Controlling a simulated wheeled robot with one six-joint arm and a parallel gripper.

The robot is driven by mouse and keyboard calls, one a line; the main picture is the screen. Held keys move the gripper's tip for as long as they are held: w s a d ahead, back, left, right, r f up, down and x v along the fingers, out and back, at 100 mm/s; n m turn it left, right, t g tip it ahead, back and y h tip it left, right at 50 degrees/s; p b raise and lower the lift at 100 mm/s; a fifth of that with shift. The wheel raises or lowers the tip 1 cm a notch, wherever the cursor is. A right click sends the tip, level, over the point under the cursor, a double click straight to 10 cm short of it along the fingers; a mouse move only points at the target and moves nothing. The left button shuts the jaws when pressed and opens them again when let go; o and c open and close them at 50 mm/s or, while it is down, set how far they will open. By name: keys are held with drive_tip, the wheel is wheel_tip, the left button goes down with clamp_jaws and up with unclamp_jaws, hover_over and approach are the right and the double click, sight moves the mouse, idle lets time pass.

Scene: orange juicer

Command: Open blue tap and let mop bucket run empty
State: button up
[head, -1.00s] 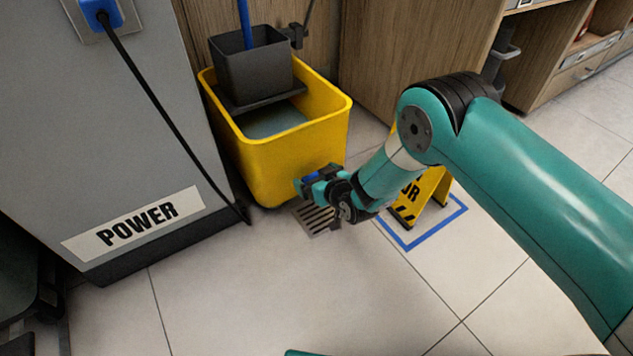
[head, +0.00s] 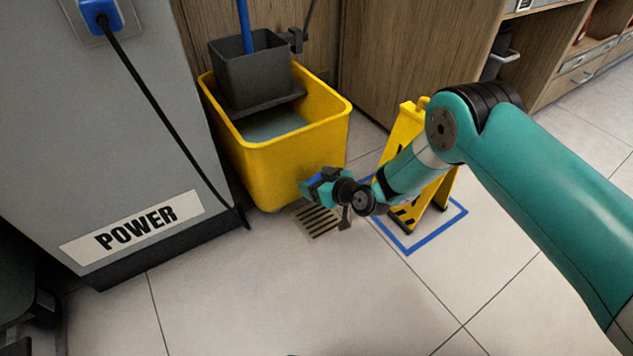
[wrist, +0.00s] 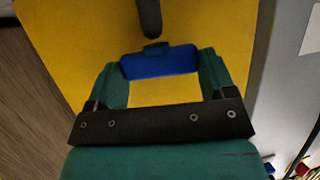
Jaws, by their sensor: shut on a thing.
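The yellow mop bucket (head: 290,160) stands on the tiled floor, with grey-blue water (head: 268,124) visible inside. A dark grey wringer (head: 250,75) with a blue mop handle (head: 245,25) sits at its back. My gripper (head: 315,188) is at the bucket's lower front right. In the wrist view, my gripper (wrist: 163,80) is shut on the blue tap (wrist: 160,62), which lies between its two green fingers. A dark rod-like part (wrist: 149,18) shows beyond the tap against the yellow wall. I cannot see any water stream; my gripper partly hides that area.
A floor drain grate (head: 318,218) lies below my gripper. A yellow floor sign (head: 408,125) stands in a blue-taped square (head: 408,249) behind my arm. A grey cabinet marked POWER (head: 150,120) with a black cable stands left of the bucket. The front floor is clear.

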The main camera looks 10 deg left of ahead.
drive_tip(key=shift+d+n+g, duration=0.1)
drive_tip(key=shift+n+g, duration=0.2)
drive_tip(key=shift+n, duration=0.1)
drive_tip(key=o, duration=0.9)
drive_tip(key=shift+s+d+r+p, duration=0.2)
drive_tip(key=shift+d+r+p, duration=0.1)
drive_tip(key=shift+p, duration=0.1)
drive_tip(key=p+v, duration=0.3)
drive_tip(key=v, duration=0.2)
drive_tip(key=p+v, duration=0.3)
drive_tip(key=v, duration=0.3)
drive_tip(key=p+v, duration=0.3)
drive_tip(key=v, duration=0.2)
drive_tip(key=shift+s+d+f, duration=0.15)
drive_tip(key=shift+d+f, duration=0.15)
drive_tip(key=shift+d, duration=0.1)
